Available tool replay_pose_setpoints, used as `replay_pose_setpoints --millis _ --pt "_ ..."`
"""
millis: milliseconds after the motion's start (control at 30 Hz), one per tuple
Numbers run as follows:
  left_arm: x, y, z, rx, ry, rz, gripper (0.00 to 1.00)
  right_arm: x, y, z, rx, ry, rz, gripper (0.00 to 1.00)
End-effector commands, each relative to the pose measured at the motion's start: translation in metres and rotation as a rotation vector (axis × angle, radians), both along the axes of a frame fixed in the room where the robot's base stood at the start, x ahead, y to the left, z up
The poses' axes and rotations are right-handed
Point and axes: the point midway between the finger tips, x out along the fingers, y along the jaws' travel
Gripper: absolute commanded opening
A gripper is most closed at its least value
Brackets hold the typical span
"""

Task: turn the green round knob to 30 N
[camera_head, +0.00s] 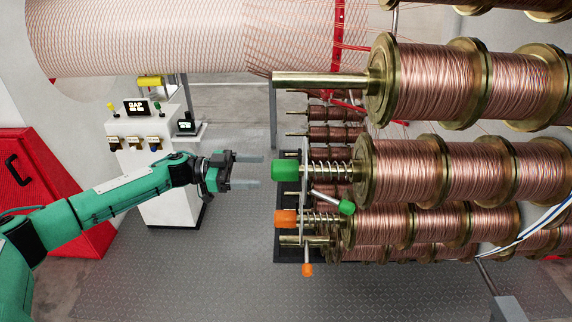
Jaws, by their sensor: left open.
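The green round knob (284,170) sits on the left end of a spring-wrapped brass shaft, on a grey upright plate (304,190). My left gripper (262,171) is open, with its two fingers pointing right. In the picture the fingertips end just left of the green knob, with nothing between them; I cannot tell the exact gap in depth. The scale for 30 N cannot be read in this view. My right gripper is not in view.
A green-tipped lever (346,207) is close below the knob. An orange knob (285,218) and orange-tipped lever (307,269) are lower. Copper spools (405,170) fill the right. A white control console (165,185) stands behind my left arm. The grey floor (190,280) is clear.

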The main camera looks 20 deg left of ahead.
Motion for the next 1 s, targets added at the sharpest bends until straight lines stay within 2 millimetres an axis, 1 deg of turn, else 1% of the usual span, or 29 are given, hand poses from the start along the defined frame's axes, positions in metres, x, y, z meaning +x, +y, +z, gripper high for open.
replay_pose_setpoints --millis 33,200,300,400,600,833,867,1000 --pt "0.003 -0.012 0.006 -0.003 0.0 -0.003 0.72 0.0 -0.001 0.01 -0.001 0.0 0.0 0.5" --pt "0.013 -0.046 0.005 -0.002 -0.001 -0.001 0.72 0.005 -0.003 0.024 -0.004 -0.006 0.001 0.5" --pt "0.018 -0.061 0.004 -0.002 -0.001 0.0 0.72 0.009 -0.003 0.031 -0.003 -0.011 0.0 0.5" --pt "0.021 -0.072 0.003 -0.001 0.0 0.0 0.72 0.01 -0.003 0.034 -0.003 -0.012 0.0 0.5" --pt "0.024 -0.081 0.0 0.001 -0.001 0.002 0.72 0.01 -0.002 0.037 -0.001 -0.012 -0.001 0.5" --pt "0.024 -0.081 0.0 0.001 -0.001 0.002 0.72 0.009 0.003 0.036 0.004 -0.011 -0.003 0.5" --pt "0.024 -0.081 0.0 0.001 -0.001 0.002 0.68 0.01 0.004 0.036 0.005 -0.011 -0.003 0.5" --pt "0.024 -0.081 0.0 0.0 -0.001 0.002 0.41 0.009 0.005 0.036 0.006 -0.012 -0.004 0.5"
